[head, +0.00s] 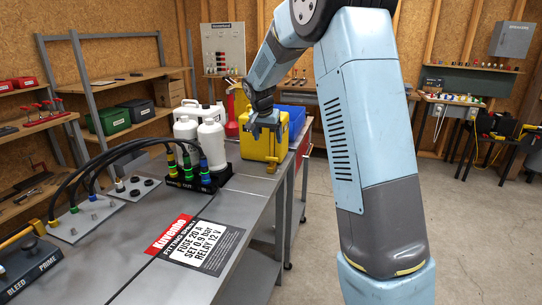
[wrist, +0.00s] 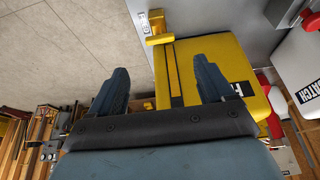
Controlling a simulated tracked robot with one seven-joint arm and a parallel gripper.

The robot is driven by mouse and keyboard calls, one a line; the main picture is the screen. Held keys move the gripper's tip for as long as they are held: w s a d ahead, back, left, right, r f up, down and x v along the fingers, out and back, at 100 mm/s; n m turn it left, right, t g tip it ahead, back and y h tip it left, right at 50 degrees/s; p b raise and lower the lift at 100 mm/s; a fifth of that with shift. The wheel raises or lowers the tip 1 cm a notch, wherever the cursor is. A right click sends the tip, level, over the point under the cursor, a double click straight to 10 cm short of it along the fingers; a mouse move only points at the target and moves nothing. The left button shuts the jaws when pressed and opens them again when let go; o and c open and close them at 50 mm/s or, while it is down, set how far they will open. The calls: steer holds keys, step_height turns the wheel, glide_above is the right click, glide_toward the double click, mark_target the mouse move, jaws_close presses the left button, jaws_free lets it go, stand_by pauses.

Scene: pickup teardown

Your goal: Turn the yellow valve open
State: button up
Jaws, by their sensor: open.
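A yellow box-shaped unit (head: 258,147) stands near the far end of the grey bench. In the wrist view its yellow body (wrist: 235,60) has a dark slot and a label with cut-off lettering. A yellow T-shaped handle (wrist: 158,38) shows at its upper left corner, beside a small white marked plate; I cannot tell for sure that it is the valve. My gripper (head: 265,131) is over the unit. In the wrist view my gripper (wrist: 160,82) is open, with one finger over the yellow body and the other over the floor side. Nothing is held between the fingers.
White bottles (head: 211,143) and a black block with coloured hose fittings (head: 200,178) stand left of the yellow unit. Black hoses arch to a grey plate (head: 88,218). A BLEED/PRIME panel (head: 35,268) is at the near left. Floor right of the bench is clear.

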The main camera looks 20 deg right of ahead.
mark_target(272, 161)
steer(key=x, duration=1)
steer(key=shift+f, duration=0.2)
steer(key=shift+c, duration=0.4)
steer(key=c, duration=1)
steer(key=shift+o, duration=0.2)
